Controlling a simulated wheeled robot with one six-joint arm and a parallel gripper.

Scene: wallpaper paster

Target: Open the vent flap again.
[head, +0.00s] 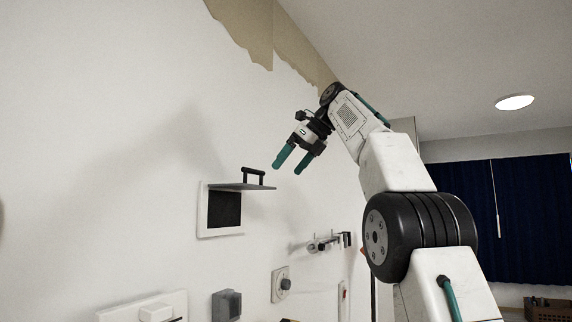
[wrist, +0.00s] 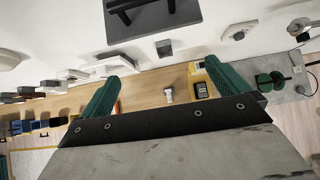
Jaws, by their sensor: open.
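The vent (head: 203,211) is a white square frame on the wall with a dark opening. Its grey flap (head: 238,187) stands out from the top edge, about level, so the opening is uncovered. A black bar handle (head: 254,174) is on the flap's upper face. The flap also shows at the top of the wrist view (wrist: 165,22), cut off by the frame edge. My gripper (head: 287,170) is open and empty, with green fingers pointing down, to the right of and a little above the flap. It does not appear to touch it.
Below on the wall are a grey box (head: 226,305), a white plate with a dark knob (head: 281,284), a white fixture (head: 150,308) and hooks (head: 325,242). A wooden counter (wrist: 140,102) with several small items lies below. The air around my gripper is clear.

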